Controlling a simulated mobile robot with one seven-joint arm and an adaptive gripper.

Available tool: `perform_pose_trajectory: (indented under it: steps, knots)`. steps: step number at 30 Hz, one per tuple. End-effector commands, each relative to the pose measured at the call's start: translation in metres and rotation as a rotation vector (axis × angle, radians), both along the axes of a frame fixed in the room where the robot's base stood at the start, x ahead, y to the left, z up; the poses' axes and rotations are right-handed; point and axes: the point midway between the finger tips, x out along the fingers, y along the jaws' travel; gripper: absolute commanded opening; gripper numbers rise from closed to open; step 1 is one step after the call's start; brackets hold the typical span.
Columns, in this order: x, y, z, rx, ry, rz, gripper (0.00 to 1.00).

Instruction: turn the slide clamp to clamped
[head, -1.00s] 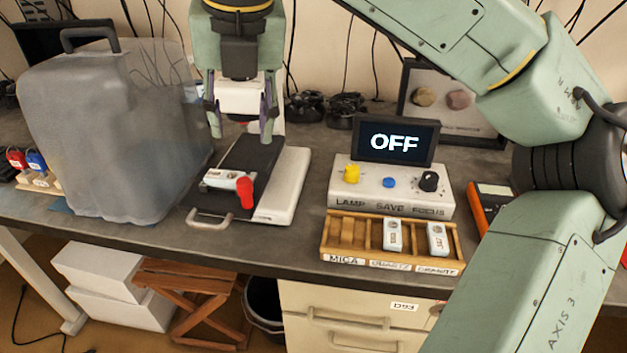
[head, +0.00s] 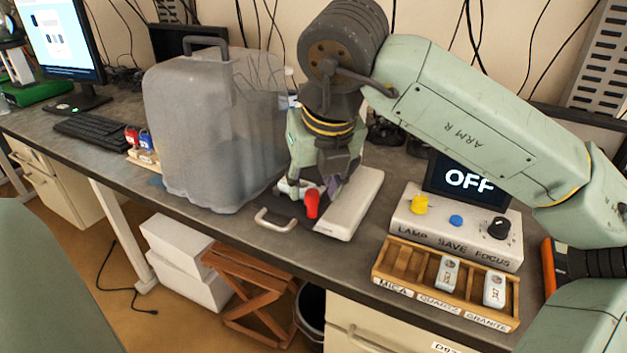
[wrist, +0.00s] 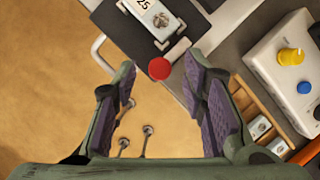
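The slide clamp's red handle (head: 312,203) stands at the front of the dark stage plate, and shows as a round red knob in the wrist view (wrist: 159,68). A pale slide marked 25 (wrist: 155,20) lies on the plate beside it, mostly covered in the head view. My gripper (head: 314,186) is low over the stage, just behind and above the handle. In the wrist view its purple-padded fingers (wrist: 160,62) are spread wide, one either side of the knob with gaps between. Nothing is held. I cannot tell the exact height of the fingertips over the handle.
A large cloudy container (head: 205,130) stands close left of the stage. A control box (head: 455,228) with a yellow knob and a screen (head: 468,180) reading OFF is to the right. A wooden slide rack (head: 420,277) sits before it. A metal handle (head: 275,222) sticks out at the stage's front.

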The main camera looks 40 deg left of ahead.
Motion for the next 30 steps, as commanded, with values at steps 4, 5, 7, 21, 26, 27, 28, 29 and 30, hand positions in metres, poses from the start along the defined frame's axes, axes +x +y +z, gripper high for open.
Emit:
perform_pose_trajectory:
  steps: [4, 5, 7, 21, 26, 27, 28, 29, 30]
  knots:
    - [0.0017, 0.0038, -0.0102, 0.001, 0.002, 0.001, 0.39]
    - [0.0018, 0.0041, -0.0113, 0.0, 0.001, 0.0, 0.39]
    - [0.0021, 0.0046, -0.013, 0.0, 0.001, 0.0, 0.39]
    - [0.0023, 0.0045, -0.013, 0.0, 0.0, 0.0, 0.22]
    - [0.0024, 0.0044, -0.0129, 0.0, 0.0, 0.0, 0.11]
    - [0.0024, 0.0044, -0.0129, 0.0, 0.0, 0.0, 0.08]
    - [0.0024, 0.0044, -0.0129, 0.0, 0.0, 0.0, 0.06]
    - [0.0024, 0.0044, -0.0129, 0.0, 0.0, 0.0, 0.04]
    - [0.0024, 0.0044, -0.0129, 0.0, 0.0, 0.0, 0.02]
